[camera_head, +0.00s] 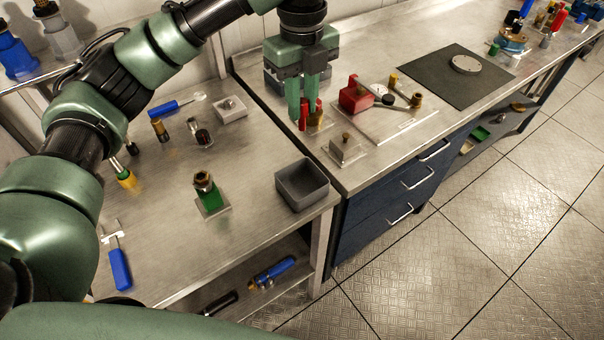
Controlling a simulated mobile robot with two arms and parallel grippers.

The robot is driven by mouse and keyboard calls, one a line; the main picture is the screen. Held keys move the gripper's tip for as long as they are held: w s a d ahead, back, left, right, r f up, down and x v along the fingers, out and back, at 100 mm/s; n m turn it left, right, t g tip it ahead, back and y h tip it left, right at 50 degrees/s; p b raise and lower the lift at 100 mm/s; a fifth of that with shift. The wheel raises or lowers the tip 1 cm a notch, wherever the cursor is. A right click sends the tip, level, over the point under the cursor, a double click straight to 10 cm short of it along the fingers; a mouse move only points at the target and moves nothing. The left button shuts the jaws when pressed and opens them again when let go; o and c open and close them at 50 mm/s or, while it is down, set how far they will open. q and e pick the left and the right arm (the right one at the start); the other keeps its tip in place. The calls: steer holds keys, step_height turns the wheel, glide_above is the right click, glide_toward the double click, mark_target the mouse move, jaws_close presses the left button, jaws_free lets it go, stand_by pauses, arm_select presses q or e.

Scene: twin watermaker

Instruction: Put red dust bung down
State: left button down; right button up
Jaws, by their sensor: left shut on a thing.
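My left gripper (303,113) reaches down over the left end of the blue-drawered bench, its green fingers pointing down. It is shut on a red dust bung (303,121), which shows as a small red piece between the fingertips. A second red piece (319,107) shows just right of the fingers. The fingers hide part of both. I cannot tell whether the held bung touches the surface below. My right gripper is not in view.
A red block (356,95) and a gauge stand right of the gripper. A small grey block (346,149) sits in front. An empty grey bin (302,185) stands on the left table's edge. A dark mat (446,88) lies farther right.

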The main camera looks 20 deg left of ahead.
mark_target(302, 130)
arm_select(q)
step_height(302, 130, down, 20)
steer(key=p, duration=0.2)
steer(key=shift+r+p, duration=0.15)
steer(key=shift+p, duration=0.15)
steer(key=c, duration=1.3)
jaws_free()
step_height(302, 130, up, 12)
steer(key=b, duration=0.2)
steer(key=shift+b, duration=0.35)
